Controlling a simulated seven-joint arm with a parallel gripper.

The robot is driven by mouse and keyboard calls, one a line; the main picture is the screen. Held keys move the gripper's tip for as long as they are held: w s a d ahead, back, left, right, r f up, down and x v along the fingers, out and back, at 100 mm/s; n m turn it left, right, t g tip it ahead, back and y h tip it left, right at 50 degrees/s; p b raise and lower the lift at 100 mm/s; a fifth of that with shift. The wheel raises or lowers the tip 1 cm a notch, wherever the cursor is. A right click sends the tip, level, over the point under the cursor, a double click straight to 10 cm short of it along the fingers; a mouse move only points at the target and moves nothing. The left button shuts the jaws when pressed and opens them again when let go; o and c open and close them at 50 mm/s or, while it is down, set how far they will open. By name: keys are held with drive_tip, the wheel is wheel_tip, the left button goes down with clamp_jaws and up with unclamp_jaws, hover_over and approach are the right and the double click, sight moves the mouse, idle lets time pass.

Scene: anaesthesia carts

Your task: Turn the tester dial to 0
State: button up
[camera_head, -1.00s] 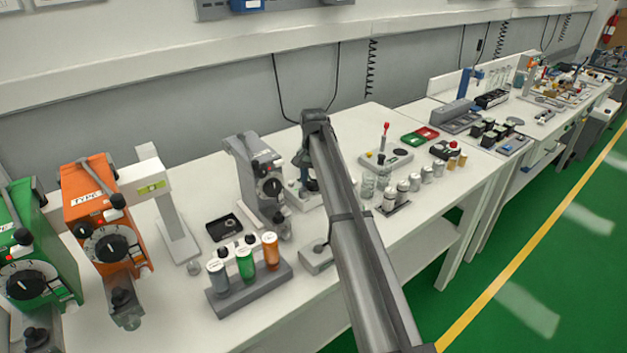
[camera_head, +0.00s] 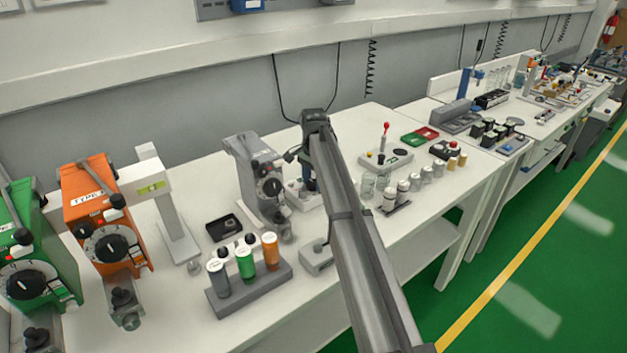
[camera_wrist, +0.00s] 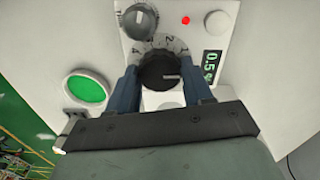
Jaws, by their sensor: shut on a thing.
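The tester dial (camera_wrist: 158,72) is a black ribbed knob on a pale panel, with a printed number scale partly showing above it. A white pointer line on the dial points to the right. My gripper (camera_wrist: 161,82) has its two blue fingers on either side of the dial and is shut on it. A green display (camera_wrist: 210,64) to the right of the dial reads about 0.5; its last character is unclear. In the head view my arm mostly hides the pale tester (camera_head: 306,199), and the fingers and dial cannot be made out there.
A grey vaporizer (camera_head: 257,180) stands close left of my arm. Bottles (camera_head: 390,198) stand to the right.

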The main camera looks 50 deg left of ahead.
sight(313, 182)
drive_tip(key=o, duration=1)
drive_tip(key=shift+o, duration=0.2)
drive_tip(key=shift+r, duration=0.15)
wheel_tip(313, 182, up, 14)
drive_tip(key=shift+f, duration=0.2)
